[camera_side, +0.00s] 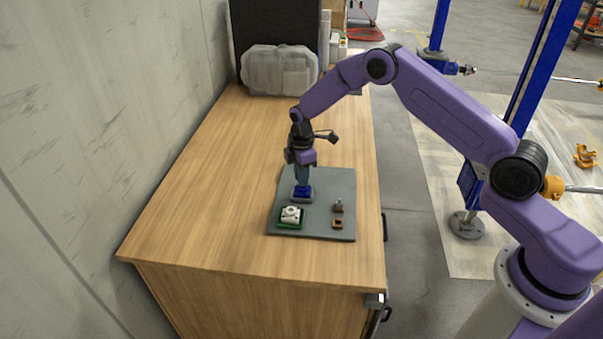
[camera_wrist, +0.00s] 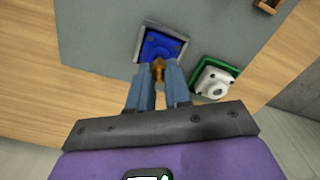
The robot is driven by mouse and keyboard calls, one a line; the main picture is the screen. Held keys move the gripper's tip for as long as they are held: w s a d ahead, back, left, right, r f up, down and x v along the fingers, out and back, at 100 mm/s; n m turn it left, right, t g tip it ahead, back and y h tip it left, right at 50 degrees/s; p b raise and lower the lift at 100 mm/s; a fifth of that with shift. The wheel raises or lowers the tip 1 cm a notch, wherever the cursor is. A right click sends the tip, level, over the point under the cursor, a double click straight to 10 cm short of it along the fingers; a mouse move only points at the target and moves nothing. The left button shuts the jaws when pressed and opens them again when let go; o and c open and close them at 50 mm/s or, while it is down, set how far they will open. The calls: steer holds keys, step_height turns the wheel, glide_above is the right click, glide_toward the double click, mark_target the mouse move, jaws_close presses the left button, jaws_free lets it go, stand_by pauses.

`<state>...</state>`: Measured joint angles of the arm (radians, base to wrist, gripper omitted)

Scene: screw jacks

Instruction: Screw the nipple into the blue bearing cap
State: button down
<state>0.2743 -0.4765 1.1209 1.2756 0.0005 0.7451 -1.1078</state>
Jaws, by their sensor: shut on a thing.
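The blue bearing cap (camera_side: 301,194) sits on the grey mat, directly below my gripper (camera_side: 303,182). In the wrist view the blue bearing cap (camera_wrist: 160,44) lies in a grey square holder just beyond the fingertips. My gripper (camera_wrist: 158,66) is shut on the small brass-coloured nipple (camera_wrist: 158,72), which shows between the two fingertips. The nipple overlaps the near edge of the cap in the wrist view. I cannot tell whether it touches the cap or sits in its hole.
A white cap in a green holder (camera_side: 291,215) stands close beside the blue one. A small brown holder (camera_side: 338,224) and a small grey-and-brown part (camera_side: 338,206) are at the right of the grey mat (camera_side: 318,215). A translucent case (camera_side: 279,70) stands at the table's back.

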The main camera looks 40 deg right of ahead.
steer(key=shift+f, duration=0.35)
steer(key=m, duration=1.8)
steer(key=shift+f+m, duration=0.1)
steer(key=shift+m, duration=0.2)
steer(key=m, duration=0.5)
steer(key=shift+a, duration=0.2)
steer(key=c, duration=1.2)
jaws_free()
steer(key=shift+d, duration=0.1)
